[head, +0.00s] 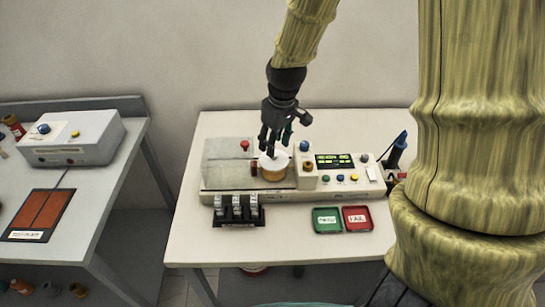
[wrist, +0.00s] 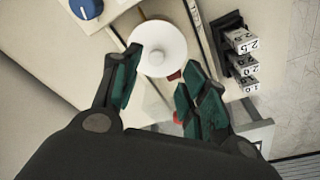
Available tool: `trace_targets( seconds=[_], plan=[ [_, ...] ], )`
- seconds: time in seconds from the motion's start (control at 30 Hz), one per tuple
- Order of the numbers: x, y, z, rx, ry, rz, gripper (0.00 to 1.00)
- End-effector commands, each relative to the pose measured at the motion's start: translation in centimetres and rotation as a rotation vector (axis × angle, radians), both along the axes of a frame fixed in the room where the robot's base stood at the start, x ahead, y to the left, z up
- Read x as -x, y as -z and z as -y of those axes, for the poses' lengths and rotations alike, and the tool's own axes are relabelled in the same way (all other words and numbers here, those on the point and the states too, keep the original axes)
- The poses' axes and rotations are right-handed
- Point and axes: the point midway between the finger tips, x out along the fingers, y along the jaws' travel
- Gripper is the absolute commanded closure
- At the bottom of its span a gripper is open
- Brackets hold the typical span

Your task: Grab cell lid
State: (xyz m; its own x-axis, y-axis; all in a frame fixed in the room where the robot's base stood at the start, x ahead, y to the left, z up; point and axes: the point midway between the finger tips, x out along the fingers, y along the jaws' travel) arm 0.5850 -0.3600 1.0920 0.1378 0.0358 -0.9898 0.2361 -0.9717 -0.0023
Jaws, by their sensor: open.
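The cell lid (head: 279,159) is a white round disc with a small central knob, on top of an amber cup-shaped cell (head: 273,174) in the tester on the table. In the wrist view the lid (wrist: 160,45) shows from above, just beyond my fingertips. My gripper (head: 268,149) points down over the lid and partly hides it in the head view. In the wrist view my gripper (wrist: 157,80) has its two green-padded fingers spread apart, with nothing held between them. Whether a finger touches the lid's edge, I cannot tell.
The tester (head: 352,185) has a display and buttons right of the cell. A grey cover (head: 226,152) lies left of it. A rack of small labelled blocks (head: 237,212) stands in front. Green (head: 327,221) and red (head: 357,218) trays lie at front right.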

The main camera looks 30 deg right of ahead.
Motion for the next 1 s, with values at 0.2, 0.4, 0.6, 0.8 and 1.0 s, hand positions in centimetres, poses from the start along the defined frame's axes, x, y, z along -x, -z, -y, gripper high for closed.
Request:
trace_targets(
  seconds=[0.2,0.4,0.6,0.8,1.0],
  plan=[
    [0.0,0.5,0.2,0.0,0.003,0.0,0.56],
    [-0.6,1.7,0.4,-0.001,0.004,0.0,0.56],
    [-1.0,3.3,0.6,-0.001,0.004,-0.002,0.56],
    [-1.2,4.8,0.6,-0.001,0.003,0.0,0.56],
    [-1.3,5.3,0.5,-0.001,0.003,0.002,0.56]
  ],
)
